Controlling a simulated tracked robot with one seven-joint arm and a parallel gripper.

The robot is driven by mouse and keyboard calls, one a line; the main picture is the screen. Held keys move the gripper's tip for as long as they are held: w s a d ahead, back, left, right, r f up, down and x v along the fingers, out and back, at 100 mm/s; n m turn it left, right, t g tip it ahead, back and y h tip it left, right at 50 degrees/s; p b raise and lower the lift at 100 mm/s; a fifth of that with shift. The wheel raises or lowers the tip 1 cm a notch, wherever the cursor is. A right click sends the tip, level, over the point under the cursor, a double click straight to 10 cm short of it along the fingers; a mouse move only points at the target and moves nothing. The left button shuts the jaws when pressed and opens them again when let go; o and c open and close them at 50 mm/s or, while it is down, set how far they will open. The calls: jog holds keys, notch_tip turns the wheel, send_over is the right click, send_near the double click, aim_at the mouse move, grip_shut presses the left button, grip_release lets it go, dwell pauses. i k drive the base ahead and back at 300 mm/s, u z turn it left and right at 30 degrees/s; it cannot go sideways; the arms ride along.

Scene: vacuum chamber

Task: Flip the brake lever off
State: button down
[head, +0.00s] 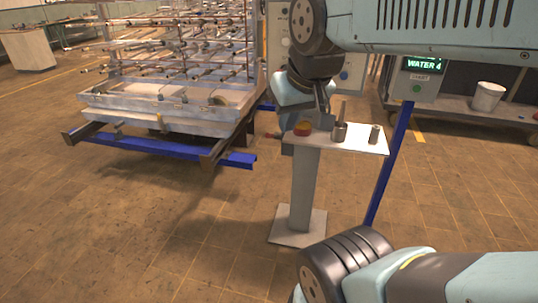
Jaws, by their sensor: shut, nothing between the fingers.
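A pale pedestal (304,190) stands on the tiled floor, with a flat top plate (362,144). On the plate are a red round knob or button (302,129), an upright metal lever in a round base (340,131), and a short metal cylinder (374,134). Which of these is the brake lever is not marked; the upright one looks most like a lever. My gripper (325,108) is shut and empty, pointing down just left of the upright lever and above the plate. Whether it touches the lever I cannot tell. Part of the plate's back edge is hidden behind my gripper.
A rack of metal rods on a tray cart (165,110) with blue rails (160,147) stands at the left. A slanted blue post (390,165) is right of the pedestal. A white bucket (487,97) sits on a shelf at the right. The floor in front is clear.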

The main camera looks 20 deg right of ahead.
aim_at(277, 136)
jog(key=k, duration=0.7)
jog(key=z, duration=0.6)
jog(key=i, duration=1.5)
